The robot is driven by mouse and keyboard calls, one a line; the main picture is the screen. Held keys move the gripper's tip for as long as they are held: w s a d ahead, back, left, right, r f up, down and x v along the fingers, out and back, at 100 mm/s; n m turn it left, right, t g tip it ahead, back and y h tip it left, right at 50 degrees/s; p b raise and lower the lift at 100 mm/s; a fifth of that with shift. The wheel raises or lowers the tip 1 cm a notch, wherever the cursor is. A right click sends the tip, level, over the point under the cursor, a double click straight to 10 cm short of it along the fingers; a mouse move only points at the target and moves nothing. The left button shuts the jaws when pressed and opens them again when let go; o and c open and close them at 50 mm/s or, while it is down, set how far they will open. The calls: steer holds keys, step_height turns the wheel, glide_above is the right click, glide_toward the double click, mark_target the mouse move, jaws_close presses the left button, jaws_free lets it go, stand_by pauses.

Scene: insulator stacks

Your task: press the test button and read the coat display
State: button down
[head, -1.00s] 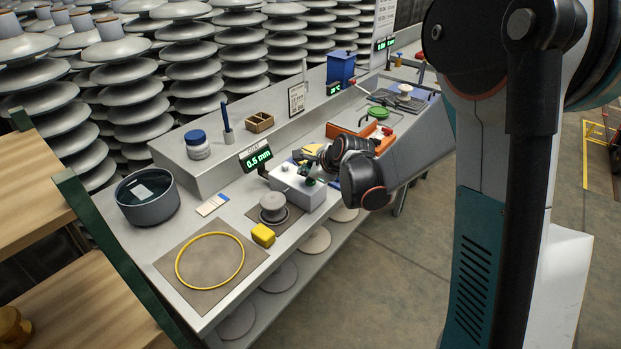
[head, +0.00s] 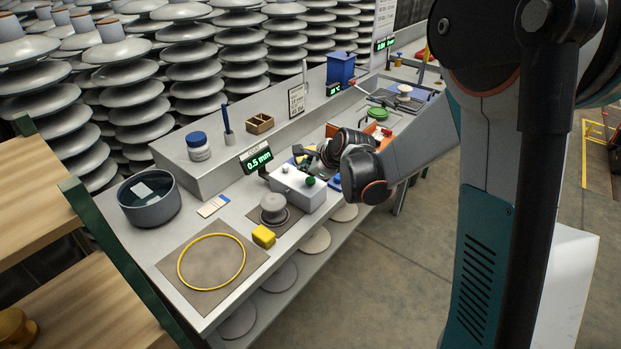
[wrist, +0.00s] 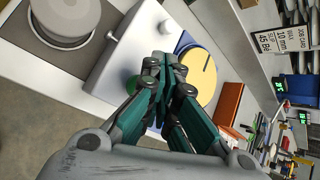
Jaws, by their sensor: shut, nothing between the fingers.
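The coat display (head: 257,160) behind the box is lit green and reads 0.5 mm. My gripper (wrist: 164,60) is shut and empty. In the head view my gripper (head: 303,151) is just behind and above the box, partly hidden by my wrist. I cannot tell whether it touches anything.
A grey insulator (head: 273,208) and a yellow block (head: 263,236) stand left of the box. A yellow ring (head: 211,261) lies on a mat, near a dark bowl (head: 150,203). A yellow disc (wrist: 197,78) and an orange tray (wrist: 229,103) lie on the gripper's other side.

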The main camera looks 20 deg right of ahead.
mark_target(308, 182)
steer(key=shift+r, duration=0.1)
steer(key=shift+r+p, duration=1.75)
steer(key=shift+r, duration=0.7)
steer(key=s+r+n+g+h, duration=0.1)
steer(key=s+r+n, duration=0.45)
steer(key=s, duration=0.25)
steer(key=s+r+n, duration=0.4)
steer(key=s+n, duration=0.2)
steer(key=s, duration=0.2)
steer(key=s+n+h, duration=0.1)
steer(key=s+n, duration=1.1)
steer(key=s, duration=0.5)
steer(key=shift+s+d+g+h, duration=0.15)
steer(key=shift+d+g+h, duration=0.25)
